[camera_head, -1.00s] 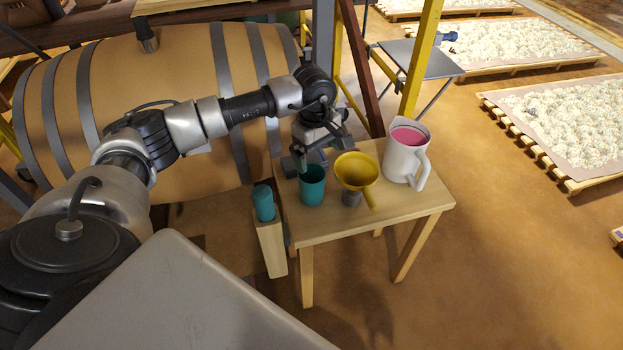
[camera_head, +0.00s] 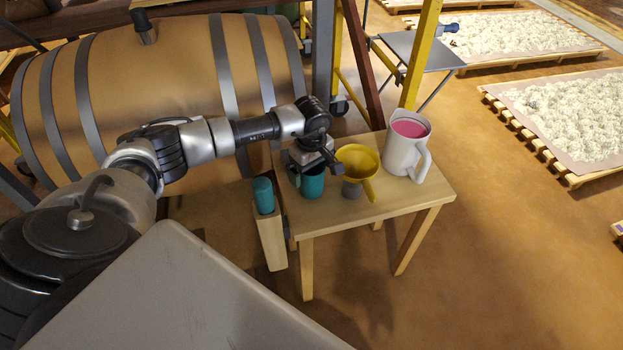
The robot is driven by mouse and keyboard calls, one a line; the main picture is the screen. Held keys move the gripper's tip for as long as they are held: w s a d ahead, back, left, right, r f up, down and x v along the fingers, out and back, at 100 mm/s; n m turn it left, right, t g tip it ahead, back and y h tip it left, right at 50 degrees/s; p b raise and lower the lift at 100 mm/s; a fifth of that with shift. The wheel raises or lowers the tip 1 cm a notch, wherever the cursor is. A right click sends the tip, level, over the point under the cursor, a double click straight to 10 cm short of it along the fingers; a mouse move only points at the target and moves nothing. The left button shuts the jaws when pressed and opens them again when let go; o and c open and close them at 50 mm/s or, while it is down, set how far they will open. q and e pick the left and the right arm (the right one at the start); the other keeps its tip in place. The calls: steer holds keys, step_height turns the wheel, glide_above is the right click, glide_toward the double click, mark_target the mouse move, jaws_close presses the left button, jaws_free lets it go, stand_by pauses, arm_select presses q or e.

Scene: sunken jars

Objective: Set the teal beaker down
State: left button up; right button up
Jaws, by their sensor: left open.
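The teal beaker (camera_head: 313,187) stands upright on the small wooden table (camera_head: 405,199), near its left end. My left gripper (camera_head: 311,166) is open at the top of the beaker and hides most of its rim. I cannot tell whether the fingers touch it. A second teal item (camera_head: 263,196) sits in the top of a narrow wooden holder (camera_head: 271,241) at the table's left side. My right gripper is not in view.
A yellow funnel (camera_head: 357,161) on a grey base (camera_head: 351,188) stands close to the right of the beaker. A white jug (camera_head: 402,154) with pink contents stands farther right. A large barrel (camera_head: 160,90) is behind my left arm. The table's front right is bare.

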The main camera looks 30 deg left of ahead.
arm_select(q)
steer(key=c, duration=1)
